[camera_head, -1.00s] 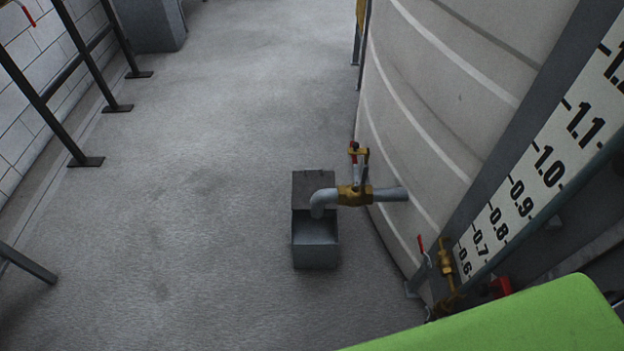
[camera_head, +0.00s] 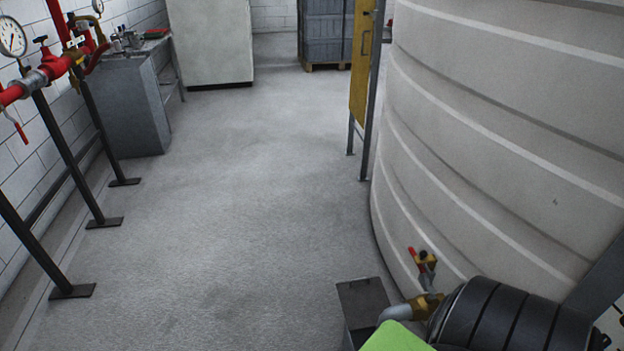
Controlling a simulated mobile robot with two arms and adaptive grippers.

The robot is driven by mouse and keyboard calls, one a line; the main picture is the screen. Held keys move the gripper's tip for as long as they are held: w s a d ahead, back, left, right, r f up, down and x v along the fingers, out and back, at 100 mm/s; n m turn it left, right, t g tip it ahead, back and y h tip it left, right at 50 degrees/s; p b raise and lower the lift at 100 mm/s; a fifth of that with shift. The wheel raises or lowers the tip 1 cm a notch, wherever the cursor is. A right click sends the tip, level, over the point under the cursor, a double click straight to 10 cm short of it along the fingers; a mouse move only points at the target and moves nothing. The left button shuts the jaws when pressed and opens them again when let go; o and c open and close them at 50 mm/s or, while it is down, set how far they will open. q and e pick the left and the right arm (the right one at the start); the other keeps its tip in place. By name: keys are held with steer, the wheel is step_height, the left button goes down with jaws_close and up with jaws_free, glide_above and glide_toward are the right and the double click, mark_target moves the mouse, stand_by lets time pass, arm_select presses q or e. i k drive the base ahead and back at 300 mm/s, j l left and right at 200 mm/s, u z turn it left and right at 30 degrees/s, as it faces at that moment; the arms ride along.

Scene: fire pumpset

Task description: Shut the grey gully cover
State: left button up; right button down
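The grey gully cover (camera_head: 362,299) shows as a dark flat plate at the bottom edge of the head view, right of centre. The gully box below it is mostly cut off by the picture edge and by a green part of my own body, so the cover's angle and the opening cannot be told now. A grey outlet pipe (camera_head: 396,312) with a brass valve (camera_head: 426,304) and red handle reaches from the tank toward the gully.
A large pale ribbed tank (camera_head: 500,140) fills the right side. Red pipework with a gauge (camera_head: 12,37) and black stands line the left wall. A grey cabinet (camera_head: 125,110) stands at the back left. The middle floor (camera_head: 235,190) is clear.

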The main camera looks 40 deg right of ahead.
mark_target(364, 299)
steer(key=i+z, duration=0.2)
steer(key=i, duration=0.2)
steer(key=i+j+z, duration=0.15)
steer(key=i, duration=0.2)
steer(key=i+j+z, duration=0.2)
steer(key=i, duration=0.15)
